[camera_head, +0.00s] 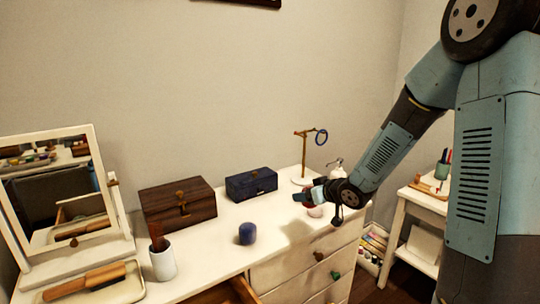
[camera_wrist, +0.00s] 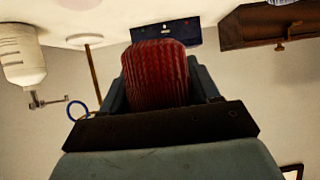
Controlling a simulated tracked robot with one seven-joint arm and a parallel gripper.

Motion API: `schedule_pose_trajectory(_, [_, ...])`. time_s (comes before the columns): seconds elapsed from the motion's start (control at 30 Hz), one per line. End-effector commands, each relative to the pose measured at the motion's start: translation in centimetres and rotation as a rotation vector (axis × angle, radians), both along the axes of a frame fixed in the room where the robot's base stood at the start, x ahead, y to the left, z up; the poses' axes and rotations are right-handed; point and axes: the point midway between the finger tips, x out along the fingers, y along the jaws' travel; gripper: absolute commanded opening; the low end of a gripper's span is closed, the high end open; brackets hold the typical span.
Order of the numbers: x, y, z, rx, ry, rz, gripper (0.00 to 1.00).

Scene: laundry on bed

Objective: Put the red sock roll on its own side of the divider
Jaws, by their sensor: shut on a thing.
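The red ribbed sock roll (camera_wrist: 156,75) is clamped between the two fingers of my gripper (camera_wrist: 160,88) in the wrist view. In the head view my gripper (camera_head: 307,197) is above the right part of the white dresser top, and the roll is mostly hidden by it and too small to make out clearly. A dark blue roll-like cylinder (camera_head: 247,234) stands on the dresser top, left of my gripper and near the front. A drawer (camera_head: 238,291) with a wooden edge shows partly at the bottom of the head view. I cannot make out a divider.
A dark wooden box (camera_head: 178,203) and a navy box (camera_head: 251,184) stand at the back. A gold stand with a blue ring (camera_head: 321,137) and a white bottle (camera_head: 337,168) are close behind my gripper. A mirror (camera_head: 58,185), white cup (camera_head: 162,262) and brush tray (camera_head: 125,290) fill the left.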

Motion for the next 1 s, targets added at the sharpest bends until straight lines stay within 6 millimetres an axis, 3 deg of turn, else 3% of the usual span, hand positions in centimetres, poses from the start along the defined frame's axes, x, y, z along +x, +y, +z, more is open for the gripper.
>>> schedule_pose_trajectory(0.1, [3.4,-4.1,-2.1,0.002,0.005,-0.121,0.31])
schedule_pose_trajectory(0.2, [5.3,-7.1,-3.6,0.001,0.004,-0.205,0.31])
schedule_pose_trajectory(0.4, [7.4,-10.8,-5.6,-0.001,0.002,-0.303,0.31])
schedule_pose_trajectory(0.57, [8.0,-11.8,-6.0,-0.001,0.0,-0.339,0.31])
schedule_pose_trajectory(1.0, [9.4,-11.3,-5.1,0.0,0.001,-0.558,0.31])
